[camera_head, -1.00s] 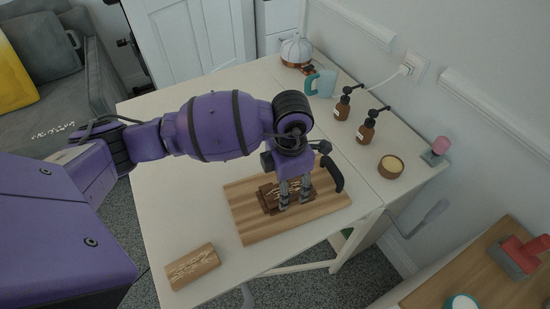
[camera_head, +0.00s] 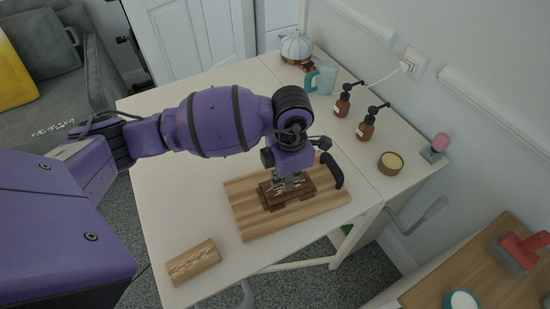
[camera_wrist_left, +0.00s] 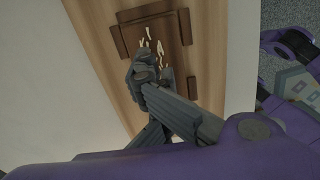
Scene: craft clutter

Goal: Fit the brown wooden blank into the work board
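The dark brown wooden blank (camera_head: 290,187) with pale marks lies on the striped work board (camera_head: 253,222), among raised dark brown edge pieces. In the left wrist view the blank (camera_wrist_left: 172,48) lies between these brackets, partly hidden by the fingers. I cannot tell whether it is fully seated. My left gripper (camera_head: 288,183) points down at the blank, its fingertips at or just over the top. It also shows in the left wrist view (camera_wrist_left: 150,75). Whether the fingers are shut on the blank is not clear. My right gripper is not in view.
A lighter wooden block (camera_head: 193,263) with pale marks lies at the table's front left. A black handle (camera_head: 332,170) stands at the board's right. The table's left is clear.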

